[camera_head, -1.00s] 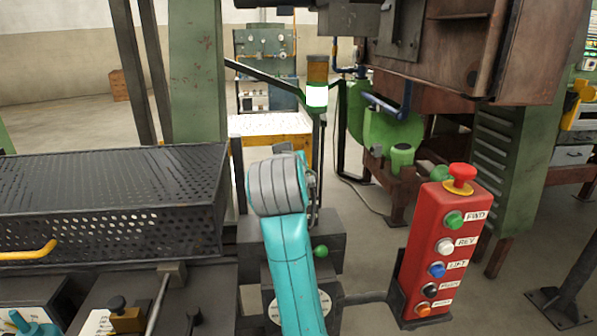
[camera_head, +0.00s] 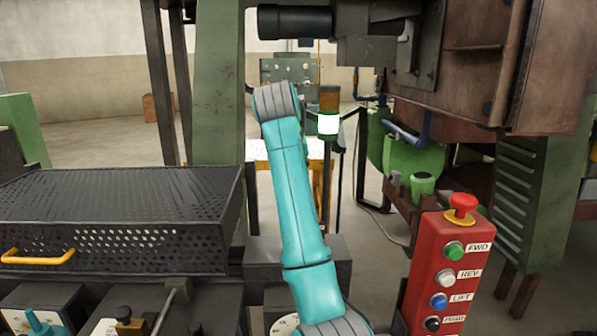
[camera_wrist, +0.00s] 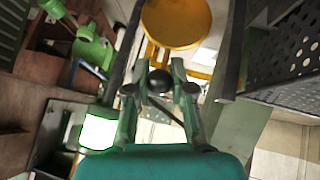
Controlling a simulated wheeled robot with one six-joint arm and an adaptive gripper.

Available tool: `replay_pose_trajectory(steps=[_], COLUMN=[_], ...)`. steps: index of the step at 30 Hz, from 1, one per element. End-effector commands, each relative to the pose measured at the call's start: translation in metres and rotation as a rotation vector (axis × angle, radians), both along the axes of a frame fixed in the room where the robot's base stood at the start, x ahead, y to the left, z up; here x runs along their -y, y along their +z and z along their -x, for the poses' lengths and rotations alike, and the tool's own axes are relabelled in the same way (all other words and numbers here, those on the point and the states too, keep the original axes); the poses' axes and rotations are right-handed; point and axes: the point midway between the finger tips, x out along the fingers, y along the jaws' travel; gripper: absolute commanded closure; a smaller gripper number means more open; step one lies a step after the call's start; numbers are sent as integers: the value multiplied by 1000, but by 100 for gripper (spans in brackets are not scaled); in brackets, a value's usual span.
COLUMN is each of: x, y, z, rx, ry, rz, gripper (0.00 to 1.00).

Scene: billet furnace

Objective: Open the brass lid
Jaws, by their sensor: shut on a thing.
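The brass lid (camera_wrist: 176,20) is a round, brass-coloured disc at the top of the wrist view. A dark ball knob (camera_wrist: 159,81) shows below it, and a brass-coloured stem appears to run between them. My gripper (camera_wrist: 160,88) is shut on the dark knob, with a finger on either side of it. In the head view my arm rises through the middle, and I cannot make out the gripper or the brass lid there. Whether the lid is open or shut is not clear.
A dark tube (camera_head: 295,21) projects at the top of the head view. A signal light (camera_head: 328,123) stands just right of my arm. A red button box (camera_head: 440,262) is at the right, a perforated black cover (camera_head: 120,205) at the left, a green post (camera_head: 218,90) behind.

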Motion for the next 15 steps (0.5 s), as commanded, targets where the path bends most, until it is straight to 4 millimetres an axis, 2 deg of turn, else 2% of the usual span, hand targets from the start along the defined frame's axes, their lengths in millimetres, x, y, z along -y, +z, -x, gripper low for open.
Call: replay_pose_trajectory(steps=[15], x=[1], y=[-4], z=[-4], rx=[-51], ry=[-2], rz=[2], gripper=[100])
